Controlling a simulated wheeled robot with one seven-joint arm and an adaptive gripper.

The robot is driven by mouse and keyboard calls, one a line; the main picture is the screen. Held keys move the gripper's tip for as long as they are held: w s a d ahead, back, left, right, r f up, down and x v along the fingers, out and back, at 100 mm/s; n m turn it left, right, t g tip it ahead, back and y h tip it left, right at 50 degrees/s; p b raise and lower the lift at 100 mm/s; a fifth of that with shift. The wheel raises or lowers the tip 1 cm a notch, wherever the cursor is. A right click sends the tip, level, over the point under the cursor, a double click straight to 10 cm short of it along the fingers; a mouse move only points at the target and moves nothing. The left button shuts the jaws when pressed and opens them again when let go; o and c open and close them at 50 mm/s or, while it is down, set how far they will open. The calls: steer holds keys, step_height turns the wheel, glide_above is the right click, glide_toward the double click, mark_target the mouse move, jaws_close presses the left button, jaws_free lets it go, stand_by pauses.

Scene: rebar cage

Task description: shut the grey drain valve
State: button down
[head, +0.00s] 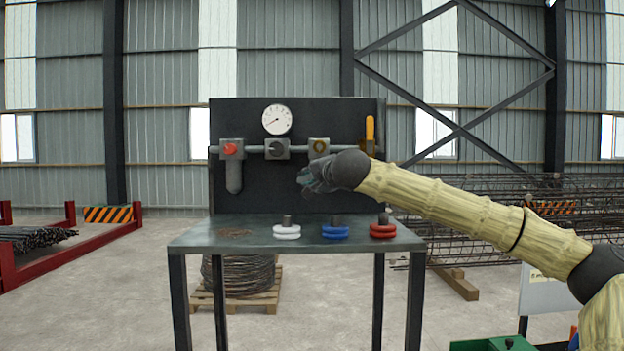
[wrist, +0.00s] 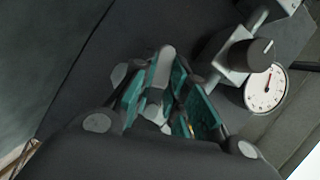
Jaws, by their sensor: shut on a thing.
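In the head view my gripper and wrist cover the valve. Whether the valve is open or shut cannot be told.
A gauge (head: 276,119) sits above. On the bench (head: 200,235) stand white (head: 287,231), blue (head: 335,231) and red (head: 383,230) ringed pieces.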

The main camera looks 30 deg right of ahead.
steer(key=shift+a+f+b, duration=0.1)
steer(key=shift+f+b, duration=0.2)
steer(key=shift+w+m+b, duration=0.1)
steer(key=shift+m+b, duration=0.2)
steer(key=shift+b, duration=0.15)
steer(key=m+b, duration=0.1)
steer(key=b, duration=0.1)
steer(key=m+t+b, duration=0.1)
steer(key=b, duration=0.1)
steer(key=shift+a+r, duration=0.1)
steer(key=shift+r, duration=0.25)
steer(key=shift+r+m+t+b, duration=0.3)
steer(key=shift+r+m+b, duration=0.15)
steer(key=shift+b, duration=0.55)
steer(key=shift+r, duration=0.15)
